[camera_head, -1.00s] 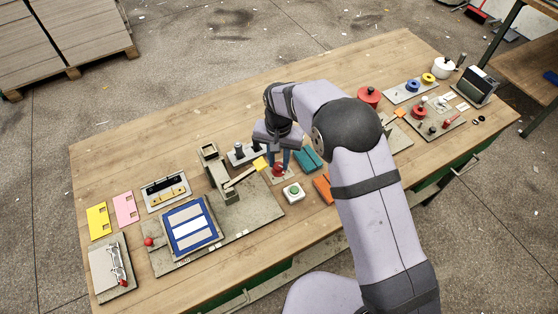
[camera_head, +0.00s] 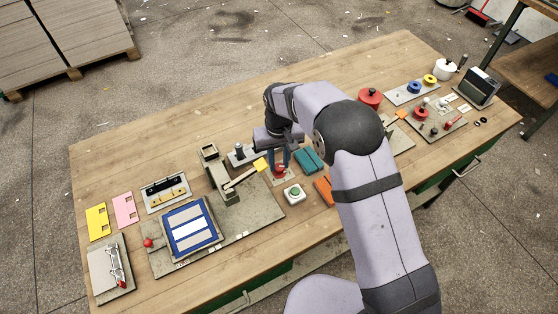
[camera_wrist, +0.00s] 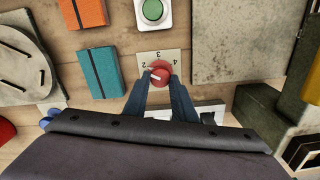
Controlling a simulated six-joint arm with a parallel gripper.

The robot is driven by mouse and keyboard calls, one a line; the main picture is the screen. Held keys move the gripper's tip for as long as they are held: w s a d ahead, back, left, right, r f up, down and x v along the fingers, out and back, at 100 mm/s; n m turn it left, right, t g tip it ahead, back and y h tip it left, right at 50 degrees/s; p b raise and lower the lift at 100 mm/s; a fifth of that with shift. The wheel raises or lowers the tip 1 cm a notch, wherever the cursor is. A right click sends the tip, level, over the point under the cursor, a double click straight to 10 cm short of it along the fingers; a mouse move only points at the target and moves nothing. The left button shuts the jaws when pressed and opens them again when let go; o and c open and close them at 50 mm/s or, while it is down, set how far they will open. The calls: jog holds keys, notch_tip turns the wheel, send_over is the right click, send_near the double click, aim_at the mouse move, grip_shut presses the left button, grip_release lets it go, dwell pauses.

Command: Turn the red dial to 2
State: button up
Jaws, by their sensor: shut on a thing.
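The red dial (camera_wrist: 160,72) sits on a pale plate (camera_wrist: 172,55) marked with the numbers 2, 3 and 4. In the wrist view the 2 is at the dial's upper left, the 3 above it and the 4 at its upper right. A white pointer mark on the dial points left, a little below the 2. My gripper (camera_wrist: 161,78) is shut on the dial, one blue-grey finger at each side. The fingers hide parts of the dial and plate. In the head view the dial (camera_head: 280,170) shows below my fingertips.
A green button in a white housing (camera_head: 294,194) is close to the dial. A teal block (camera_head: 309,160) and an orange block (camera_head: 324,189) lie to the right.

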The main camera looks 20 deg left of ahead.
aim_at(279, 165)
jog(key=shift+r, duration=0.1)
jog(key=o, duration=1)
jog(key=shift+o, duration=0.2)
jog(key=shift+r+b, duration=1)
jog(key=shift+r, duration=2.65)
jog(key=s+d+r+m, duration=0.1)
jog(key=s+d+m, duration=0.15)
jog(key=d, duration=0.75)
jog(key=s+d+r+m, duration=0.1)
jog(key=s+d, duration=0.2)
jog(key=d, duration=0.7)
jog(key=s+d+f+m, duration=0.2)
jog(key=s+d, duration=0.8)
jog(key=s, duration=0.3)
jog(key=shift+s+d+m, duration=0.25)
jog(key=shift+d+m, duration=0.1)
